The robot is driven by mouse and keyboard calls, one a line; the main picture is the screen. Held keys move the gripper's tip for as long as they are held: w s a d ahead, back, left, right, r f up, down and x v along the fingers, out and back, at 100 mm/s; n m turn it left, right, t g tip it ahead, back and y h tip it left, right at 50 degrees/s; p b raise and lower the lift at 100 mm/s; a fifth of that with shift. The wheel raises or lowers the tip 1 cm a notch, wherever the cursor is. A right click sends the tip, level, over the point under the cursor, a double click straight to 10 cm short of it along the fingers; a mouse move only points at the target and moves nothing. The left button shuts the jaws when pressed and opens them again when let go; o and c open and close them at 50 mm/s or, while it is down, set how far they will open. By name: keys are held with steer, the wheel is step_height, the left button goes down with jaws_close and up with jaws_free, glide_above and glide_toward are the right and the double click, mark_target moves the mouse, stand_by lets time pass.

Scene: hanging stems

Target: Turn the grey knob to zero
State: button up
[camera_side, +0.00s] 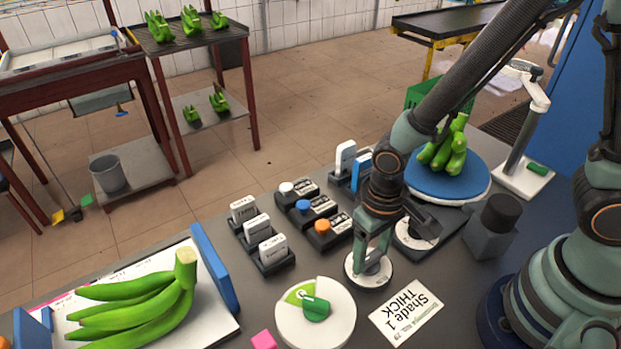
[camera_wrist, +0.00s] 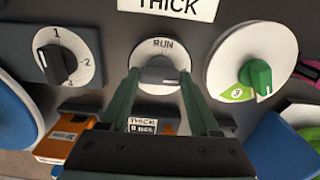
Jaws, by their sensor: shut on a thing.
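The grey knob (camera_wrist: 160,74) sits on a white round dial (camera_wrist: 160,50) marked RUN, in the middle of the wrist view. Its bar lies roughly across the picture, and no zero mark is readable. My gripper (camera_wrist: 160,78) has one finger at each end of the knob and is shut on it. In the side view my gripper (camera_side: 371,264) points down onto the same white dial (camera_side: 356,281), and its fingers hide most of the knob. The dial's lower part is hidden in the wrist view.
A green knob on a white dial (camera_side: 290,325) and a black knob (camera_wrist: 57,64) on a numbered dial flank the grey one.

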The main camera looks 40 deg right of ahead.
mark_target(371, 256)
stand_by(0.4)
steer(key=o, duration=1.4)
steer(key=shift+c, duration=0.2)
steer(key=shift+r, duration=0.1)
step_height(371, 256, up, 12)
